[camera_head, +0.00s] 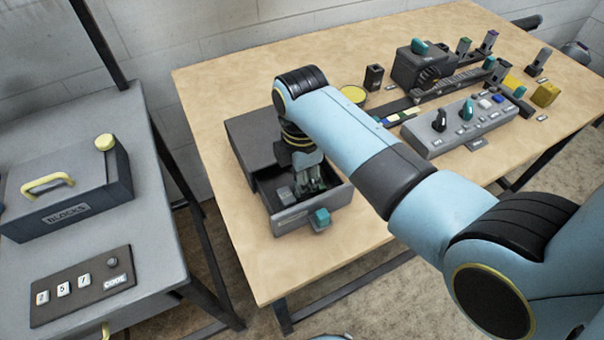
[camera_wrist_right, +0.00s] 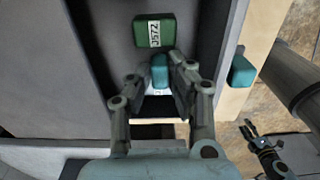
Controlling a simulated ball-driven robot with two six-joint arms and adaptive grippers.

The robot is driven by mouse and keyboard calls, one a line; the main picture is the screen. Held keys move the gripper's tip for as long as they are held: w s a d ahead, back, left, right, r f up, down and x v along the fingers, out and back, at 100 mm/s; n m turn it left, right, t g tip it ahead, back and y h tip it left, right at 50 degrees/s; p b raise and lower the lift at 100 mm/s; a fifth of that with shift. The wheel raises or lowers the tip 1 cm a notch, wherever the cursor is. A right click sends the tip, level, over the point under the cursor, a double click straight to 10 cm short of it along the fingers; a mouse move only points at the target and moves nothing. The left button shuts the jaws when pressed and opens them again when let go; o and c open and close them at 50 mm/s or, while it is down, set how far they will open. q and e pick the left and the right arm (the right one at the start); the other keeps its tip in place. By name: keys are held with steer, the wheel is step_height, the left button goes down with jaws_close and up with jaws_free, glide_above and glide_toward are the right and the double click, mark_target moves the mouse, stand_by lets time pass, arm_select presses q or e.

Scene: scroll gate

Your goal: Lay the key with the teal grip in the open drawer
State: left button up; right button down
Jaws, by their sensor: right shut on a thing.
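The open drawer (camera_head: 341,198) juts from a dark grey cabinet (camera_head: 252,135) at the front left of the wooden table. A teal handle (camera_head: 321,217) is on its front. My right gripper (camera_head: 312,183) points down inside the drawer. In the right wrist view its fingers (camera_wrist_right: 158,82) are shut on the teal grip of the key (camera_wrist_right: 160,70). The key's lower part is mostly hidden, so I cannot tell whether it touches the drawer floor. My left gripper (camera_wrist_right: 250,130) is small at the right of that view, empty, its fingers apart.
A green block (camera_wrist_right: 154,31) with a white label lies in the drawer beside the key. A grey panel with knobs (camera_head: 460,125) and several key-like pieces stand further right. A side table at left holds a BLOCKS box (camera_head: 60,215) and a code panel (camera_head: 82,286).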

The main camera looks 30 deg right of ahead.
steer(key=shift+f, duration=0.2)
steer(key=c, duration=1.1)
jaws_free()
steer(key=shift+c, duration=0.2)
steer(key=shift+o, duration=0.4)
